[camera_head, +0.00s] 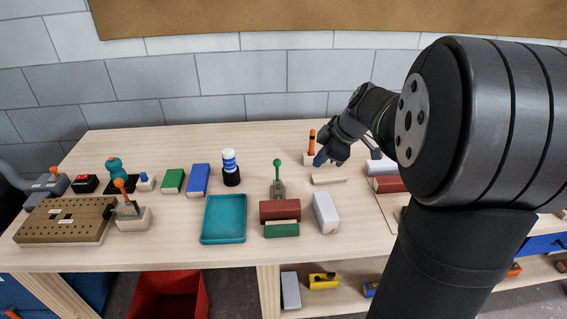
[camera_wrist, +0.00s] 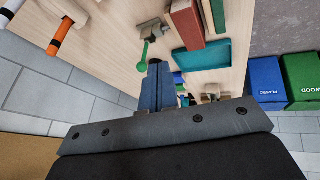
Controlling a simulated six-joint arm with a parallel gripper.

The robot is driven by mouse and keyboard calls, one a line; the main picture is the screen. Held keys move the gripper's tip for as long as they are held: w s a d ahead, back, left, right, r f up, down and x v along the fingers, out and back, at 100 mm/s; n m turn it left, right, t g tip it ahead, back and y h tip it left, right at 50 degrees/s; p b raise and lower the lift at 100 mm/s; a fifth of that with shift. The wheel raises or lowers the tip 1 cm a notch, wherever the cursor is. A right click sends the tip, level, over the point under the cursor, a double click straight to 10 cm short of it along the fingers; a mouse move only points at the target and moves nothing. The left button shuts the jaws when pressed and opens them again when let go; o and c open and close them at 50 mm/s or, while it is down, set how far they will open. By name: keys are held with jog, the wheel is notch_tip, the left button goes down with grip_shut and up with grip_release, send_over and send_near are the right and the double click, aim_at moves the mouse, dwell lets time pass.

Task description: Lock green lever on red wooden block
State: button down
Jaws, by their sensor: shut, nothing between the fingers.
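The green lever (camera_head: 277,170) with a round knob rises from a small grey base behind the red wooden block (camera_head: 280,209). In the head view it stands about upright. In the wrist view the green lever (camera_wrist: 146,50) shows its knob near my fingertips, apart from the red block (camera_wrist: 186,24). I cannot tell if they touch in depth. My gripper (camera_head: 321,158) is shut and empty, above the table to the right of and behind the lever. Its blue fingers also show in the wrist view (camera_wrist: 158,70).
A green block (camera_head: 282,230) lies in front of the red block. A white block (camera_head: 326,212) stands to its right, a teal tray (camera_head: 224,219) to its left. A thin wooden strip (camera_head: 329,179) lies below my gripper. An orange-handled lever (camera_head: 311,140) stands beside my gripper.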

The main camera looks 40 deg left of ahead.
jog(key=s+a+n, duration=0.1)
jog(key=s+a+r+n+y, duration=0.1)
jog(key=a+n, duration=0.1)
jog(key=shift+a+r, duration=0.2)
jog(key=w+a+f, duration=0.1)
jog(key=a+f, duration=0.8)
jog(key=shift+w, duration=0.4)
dwell(0.5)
jog(key=w+a+f+m+g+h, duration=0.1)
jog(key=w+a+f+g+h, duration=0.1)
jog(key=w+a, duration=0.5)
jog(key=shift+w+a+f+g+h, duration=0.2)
jog(key=shift+w+a+g+h, duration=0.2)
jog(key=shift+g+h, duration=0.55)
